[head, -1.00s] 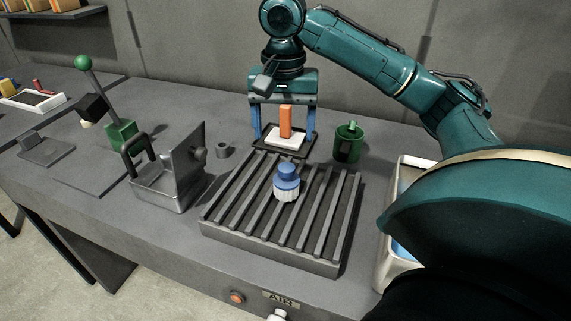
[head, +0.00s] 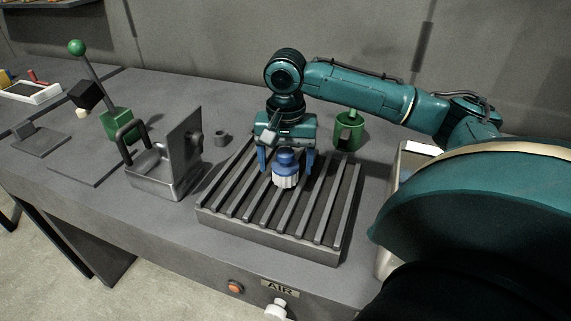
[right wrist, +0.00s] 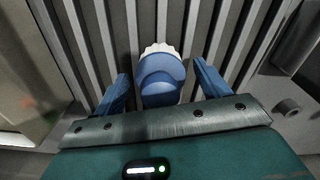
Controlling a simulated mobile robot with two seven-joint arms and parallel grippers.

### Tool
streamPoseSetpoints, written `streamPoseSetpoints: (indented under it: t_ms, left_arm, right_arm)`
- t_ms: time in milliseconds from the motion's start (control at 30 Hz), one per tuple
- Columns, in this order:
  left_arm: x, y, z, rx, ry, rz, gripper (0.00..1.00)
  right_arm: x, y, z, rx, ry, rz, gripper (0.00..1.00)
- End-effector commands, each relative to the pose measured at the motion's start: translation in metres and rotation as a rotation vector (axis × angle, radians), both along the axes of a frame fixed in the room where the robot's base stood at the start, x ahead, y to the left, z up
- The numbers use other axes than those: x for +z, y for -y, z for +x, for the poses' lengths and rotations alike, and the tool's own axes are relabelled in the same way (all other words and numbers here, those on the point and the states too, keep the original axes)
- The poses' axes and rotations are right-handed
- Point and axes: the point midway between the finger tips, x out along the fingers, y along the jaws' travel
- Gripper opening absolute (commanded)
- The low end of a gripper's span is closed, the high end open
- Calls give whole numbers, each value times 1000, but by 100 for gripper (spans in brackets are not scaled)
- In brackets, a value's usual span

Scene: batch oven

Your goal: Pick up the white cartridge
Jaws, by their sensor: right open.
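The white cartridge (head: 287,181) stands upright on the slatted rack (head: 222,222), with a ribbed white body and a blue stepped cap. In the right wrist view the cap of the cartridge (right wrist: 161,80) fills the space ahead of the palm, with a little white ribbed edge beyond it. My right gripper (head: 286,173) is open, with one blue finger to each side of the cartridge. The right gripper (right wrist: 161,76) shows gaps between both fingers and the cap in the wrist view. I cannot tell the exact finger depth. My left gripper is out of view.
A metal bracket box (head: 163,176) and a green-knobbed lever press (head: 117,122) stand left of the rack. A pale bin (head: 402,165) lies right, partly behind my arm.

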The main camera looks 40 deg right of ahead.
Motion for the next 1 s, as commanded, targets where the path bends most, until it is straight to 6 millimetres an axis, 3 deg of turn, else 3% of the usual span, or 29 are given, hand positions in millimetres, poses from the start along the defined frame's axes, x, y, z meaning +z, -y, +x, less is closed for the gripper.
streamPoseSetpoints:
  t_ms: [267,900,1000]
  left_arm:
    - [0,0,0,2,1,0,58]
    - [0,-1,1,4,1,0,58]
    - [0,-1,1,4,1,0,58]
  right_arm:
    - [-4,0,0,0,2,1,75]
    - [-4,0,0,0,2,1,23]
    - [-4,0,0,0,2,1,22]
